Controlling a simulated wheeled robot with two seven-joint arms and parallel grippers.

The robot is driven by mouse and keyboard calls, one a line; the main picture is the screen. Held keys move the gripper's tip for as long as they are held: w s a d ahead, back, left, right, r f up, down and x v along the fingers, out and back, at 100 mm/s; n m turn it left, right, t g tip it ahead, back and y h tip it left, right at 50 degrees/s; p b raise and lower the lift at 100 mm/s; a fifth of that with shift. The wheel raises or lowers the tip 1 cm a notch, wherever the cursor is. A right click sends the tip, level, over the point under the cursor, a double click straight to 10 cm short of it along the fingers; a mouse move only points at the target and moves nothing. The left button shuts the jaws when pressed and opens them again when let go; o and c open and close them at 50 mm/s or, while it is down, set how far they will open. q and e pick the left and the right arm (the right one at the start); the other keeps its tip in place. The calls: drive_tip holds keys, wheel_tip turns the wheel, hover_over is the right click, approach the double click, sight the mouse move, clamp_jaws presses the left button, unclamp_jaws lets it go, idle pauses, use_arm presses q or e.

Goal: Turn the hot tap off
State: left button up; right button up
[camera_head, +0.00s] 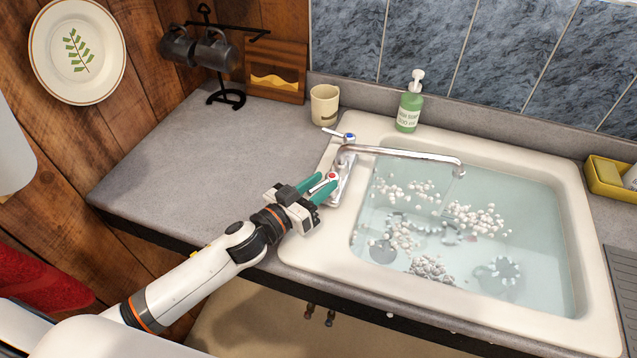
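The hot tap (331,177), marked with a red dot, is the nearer handle on the chrome mixer at the sink's left rim. My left gripper (319,187) is at this handle, with one green finger on each side of its lever. I cannot tell whether the fingers press on it. The cold tap (348,137), marked blue, stands behind it. The spout (410,153) reaches right over the basin. My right gripper is not in view.
The sink (582,225) holds water with foam clumps and some submerged dishes. A cup (325,105) and a green soap bottle (409,108) stand behind the taps. A mug stand (226,97) is at the back left. The counter (190,170) left of the sink is clear.

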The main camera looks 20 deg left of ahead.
use_arm(q)
drive_tip(key=shift+c, duration=0.4)
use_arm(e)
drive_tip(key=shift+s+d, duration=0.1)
use_arm(q)
drive_tip(key=c, duration=0.6)
drive_tip(key=shift+s+a+r, duration=0.1)
drive_tip(key=shift+s, duration=0.05)
clamp_jaws()
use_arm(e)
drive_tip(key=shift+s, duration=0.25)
